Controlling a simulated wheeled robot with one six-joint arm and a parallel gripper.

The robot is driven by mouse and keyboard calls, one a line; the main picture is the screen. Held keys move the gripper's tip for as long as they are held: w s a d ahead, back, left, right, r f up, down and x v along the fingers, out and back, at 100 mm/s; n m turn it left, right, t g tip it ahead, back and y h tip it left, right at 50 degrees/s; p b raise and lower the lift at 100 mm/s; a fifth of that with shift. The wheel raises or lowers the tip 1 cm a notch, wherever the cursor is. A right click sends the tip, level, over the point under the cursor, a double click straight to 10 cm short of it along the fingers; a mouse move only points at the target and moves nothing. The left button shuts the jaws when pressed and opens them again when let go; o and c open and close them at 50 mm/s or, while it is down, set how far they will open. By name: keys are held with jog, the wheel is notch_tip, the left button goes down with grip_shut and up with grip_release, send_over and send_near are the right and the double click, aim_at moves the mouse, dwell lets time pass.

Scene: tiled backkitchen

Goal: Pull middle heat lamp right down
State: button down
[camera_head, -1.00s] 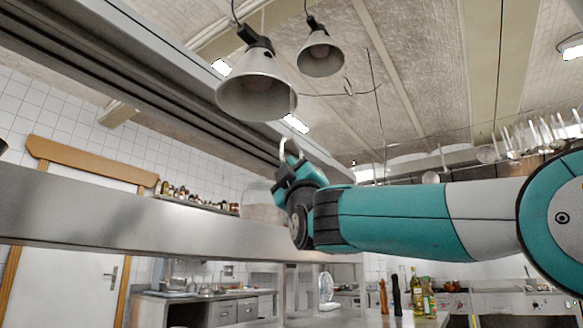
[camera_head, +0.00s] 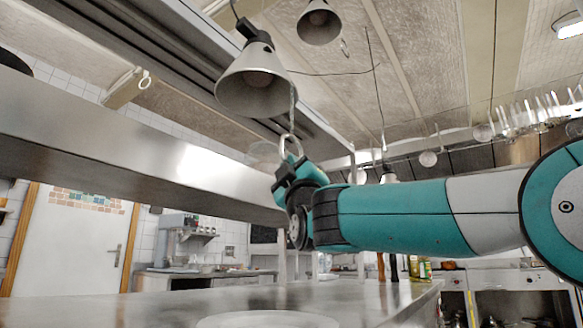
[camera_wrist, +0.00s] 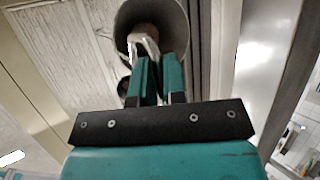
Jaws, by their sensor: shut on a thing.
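A grey conical heat lamp (camera_head: 255,82) hangs at upper centre in the head view, its open side facing down. A thin cord runs from near its right rim down to a pale pull ring (camera_head: 290,140). My gripper (camera_head: 289,162) is shut on the ring's lower part, below the lamp. In the wrist view the pale ring (camera_wrist: 147,42) rises from between my teal fingers (camera_wrist: 158,68), with a round lamp opening (camera_wrist: 165,15) behind it.
A long metal shelf (camera_head: 120,150) runs from the left to behind my gripper. A metal counter (camera_head: 150,308) lies below. Ladles and other utensils (camera_head: 530,115) hang at right. There is open air right of the lamps.

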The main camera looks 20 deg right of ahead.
jog(key=c, duration=1.2)
grip_release()
jog(key=shift+w+f, duration=0.1)
jog(key=shift+f, duration=0.2)
jog(key=shift+r, duration=0.1)
jog(key=b+v, duration=0.6)
jog(key=v, duration=1.1)
jog(key=shift+s, duration=0.25)
